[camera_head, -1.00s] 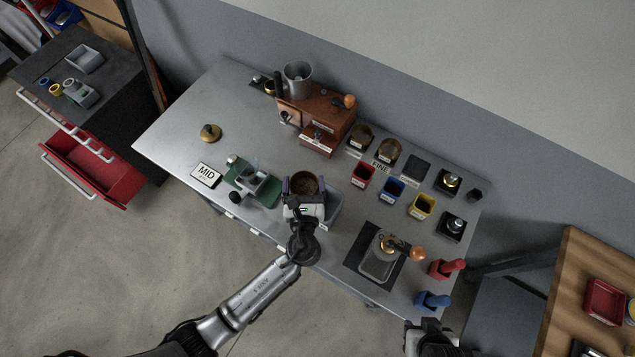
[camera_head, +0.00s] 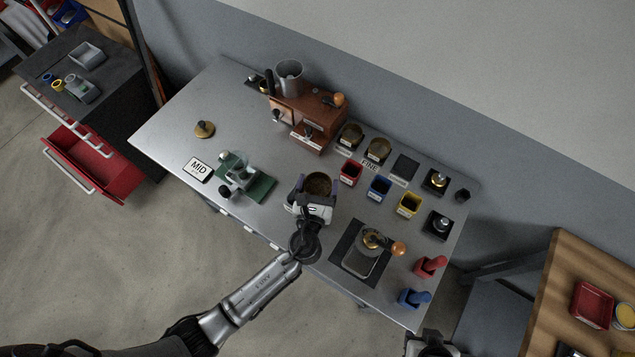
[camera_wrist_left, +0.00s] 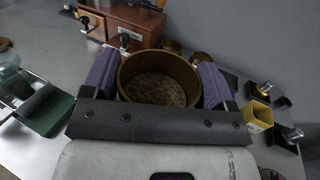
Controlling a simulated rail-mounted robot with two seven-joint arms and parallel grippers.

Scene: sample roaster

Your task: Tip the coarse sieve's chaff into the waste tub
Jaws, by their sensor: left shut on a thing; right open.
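My left gripper (camera_head: 317,187) is shut on the coarse sieve (camera_head: 318,181), a round brass-coloured pan held above the bench's front half. In the left wrist view the sieve (camera_wrist_left: 160,88) sits between the two purple-padded fingers (camera_wrist_left: 158,72), roughly level, with speckled brown material across its bottom. I cannot make out the waste tub now; the gripper and sieve cover the bench where a grey tub edge showed earlier. My right gripper (camera_head: 432,346) is open at the bottom edge, partly cut off, away from the sieve.
A green stand (camera_head: 262,190) is left of the sieve. A wooden roaster (camera_head: 308,118) stands behind. Red (camera_head: 350,173), blue (camera_head: 379,188) and yellow (camera_head: 409,204) cups are to the right. The bench's left part is mostly clear.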

